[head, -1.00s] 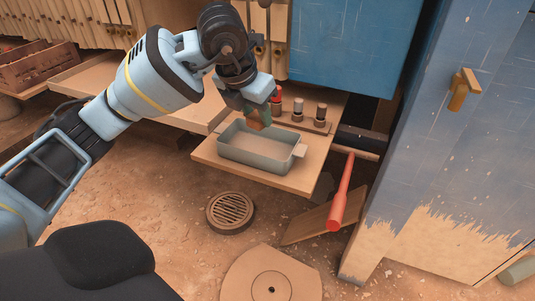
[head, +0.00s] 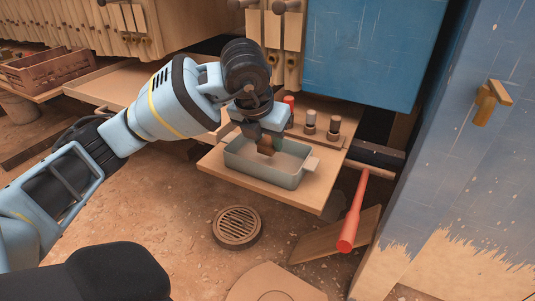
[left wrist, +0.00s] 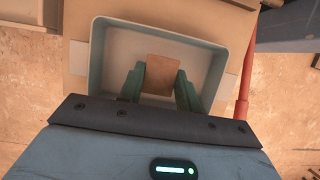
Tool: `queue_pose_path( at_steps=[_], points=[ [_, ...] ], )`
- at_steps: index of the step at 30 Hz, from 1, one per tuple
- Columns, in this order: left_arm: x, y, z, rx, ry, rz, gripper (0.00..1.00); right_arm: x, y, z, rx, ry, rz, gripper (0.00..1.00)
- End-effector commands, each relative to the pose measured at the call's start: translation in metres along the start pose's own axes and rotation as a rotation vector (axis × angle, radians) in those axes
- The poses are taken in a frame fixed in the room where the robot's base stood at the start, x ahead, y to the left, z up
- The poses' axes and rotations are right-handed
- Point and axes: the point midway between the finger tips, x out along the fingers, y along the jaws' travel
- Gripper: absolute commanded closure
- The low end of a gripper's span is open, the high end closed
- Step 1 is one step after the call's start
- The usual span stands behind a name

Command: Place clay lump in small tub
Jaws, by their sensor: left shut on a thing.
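The small tub (head: 240,163) is a grey-green rectangular tray with a pale tab handle, standing on a wooden board. It also fills the middle of the left wrist view (left wrist: 214,62). My left gripper (head: 266,147) points down over the tub. Its green fingers (left wrist: 160,82) are shut on a brown clay lump (left wrist: 161,72), which shows small in the head view (head: 265,146). The lump is within the tub's outline in both views. I cannot tell whether it touches the tub's floor. My right gripper is not in view.
A rack with several knobbed pegs (head: 321,132) stands behind the tub. A red-handled tool (head: 353,213) leans at the right. A blue cabinet (head: 480,150) bounds the right side. A round floor drain (head: 238,227) lies in front. A wooden crate (head: 48,68) sits far left.

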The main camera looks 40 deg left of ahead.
Motion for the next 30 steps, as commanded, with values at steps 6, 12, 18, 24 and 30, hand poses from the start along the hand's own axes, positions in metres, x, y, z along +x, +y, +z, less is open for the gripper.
queue_pose_path(
  at_steps=[6,12,18,24,30],
  points=[
    [0.011,0.000,-0.005,0.001,0.002,0.001,0.89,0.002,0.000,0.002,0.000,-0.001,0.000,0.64],
    [0.034,0.001,-0.015,0.001,0.002,0.002,0.89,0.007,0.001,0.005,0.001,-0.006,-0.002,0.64],
    [0.034,0.000,-0.014,0.000,-0.001,0.000,0.89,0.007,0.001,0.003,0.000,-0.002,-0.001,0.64],
    [0.035,0.000,-0.015,0.001,0.000,0.000,0.57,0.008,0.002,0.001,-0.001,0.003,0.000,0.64],
    [0.035,0.000,-0.015,0.001,0.000,0.000,0.44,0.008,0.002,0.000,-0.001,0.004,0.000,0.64]
  ],
)
